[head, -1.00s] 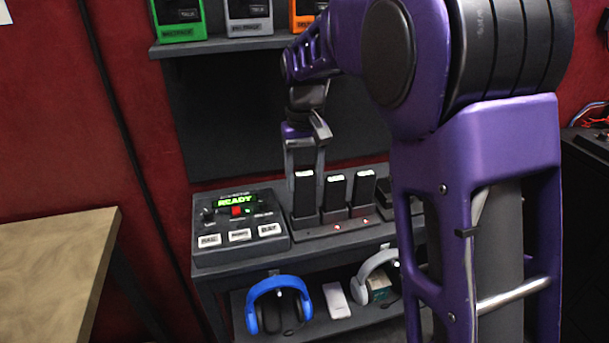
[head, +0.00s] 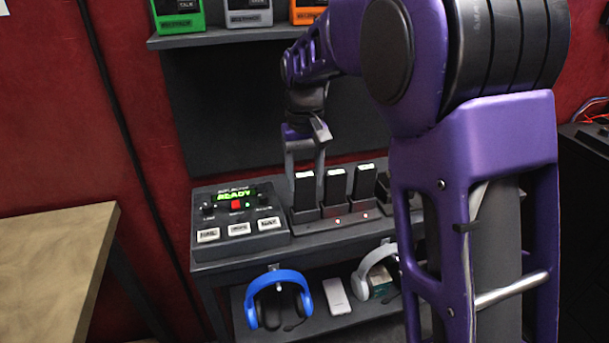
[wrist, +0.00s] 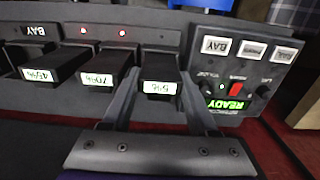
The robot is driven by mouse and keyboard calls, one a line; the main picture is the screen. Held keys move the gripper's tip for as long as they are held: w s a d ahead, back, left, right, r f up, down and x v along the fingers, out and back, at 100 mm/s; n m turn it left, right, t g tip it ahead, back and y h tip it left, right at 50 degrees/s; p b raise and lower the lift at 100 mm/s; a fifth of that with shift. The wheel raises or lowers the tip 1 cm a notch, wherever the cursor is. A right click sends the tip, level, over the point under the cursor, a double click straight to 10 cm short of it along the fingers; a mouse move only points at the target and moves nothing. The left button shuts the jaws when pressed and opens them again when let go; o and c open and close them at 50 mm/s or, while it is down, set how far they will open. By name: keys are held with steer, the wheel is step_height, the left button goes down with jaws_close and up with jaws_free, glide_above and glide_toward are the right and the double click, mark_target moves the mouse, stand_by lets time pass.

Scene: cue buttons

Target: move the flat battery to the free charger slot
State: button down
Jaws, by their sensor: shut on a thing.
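The flat battery (wrist: 160,87), a black block with a white end label reading 5%, stands in the leftmost slot of the charger (head: 340,228) in the head view. My gripper (wrist: 160,75) is shut on it, one finger on each side; in the head view my gripper (head: 305,160) is above that slot. Two other black batteries stand beside it: one labelled 70% (wrist: 97,80) and one labelled 45% (wrist: 40,75). A slot area right of them (head: 386,193) is partly hidden by my arm, so I cannot tell it fully.
Radios (head: 248,12) stand on the upper shelf.

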steer(key=shift+f, duration=0.3)
steer(key=shift+r, duration=0.1)
steer(key=shift+c, duration=0.4)
jaws_free()
